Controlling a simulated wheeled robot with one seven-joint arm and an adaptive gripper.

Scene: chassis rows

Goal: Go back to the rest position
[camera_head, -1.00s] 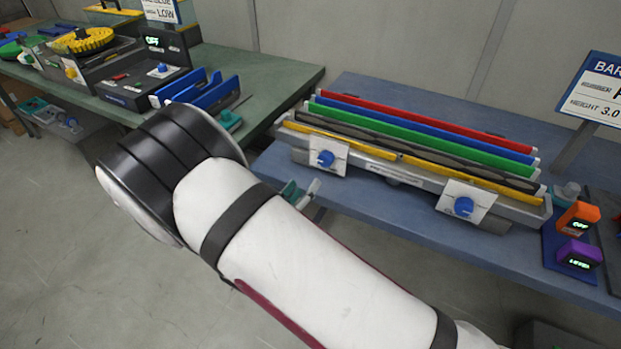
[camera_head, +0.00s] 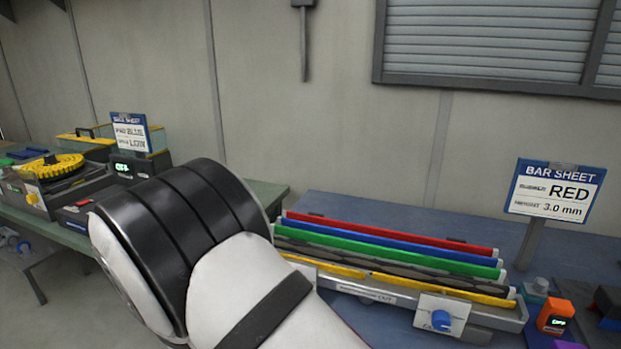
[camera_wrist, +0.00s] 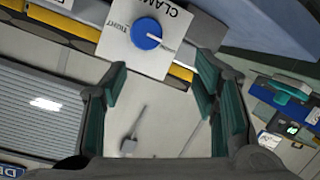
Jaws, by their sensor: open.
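My gripper (camera_wrist: 160,95) shows in the wrist view with its teal-padded fingers spread apart and nothing between them. Beyond the fingertips in that view is a white plate with a blue knob (camera_wrist: 147,33) on the front of the bar fixture. In the head view my white and black arm crosses the lower left and middle, and the gripper itself is not visible there. The bar fixture (camera_head: 380,291) on the blue bench holds red (camera_head: 390,233), blue, green and dark bars, with yellow strips along its front.
A sign reading BAR SHEET, RED, 3.0 mm (camera_head: 556,191) stands at the right of the blue bench (camera_head: 335,205). An orange box with a display (camera_head: 555,316) is below it. A green bench (camera_head: 262,192) with a yellow toothed ring (camera_head: 52,166) is at the left.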

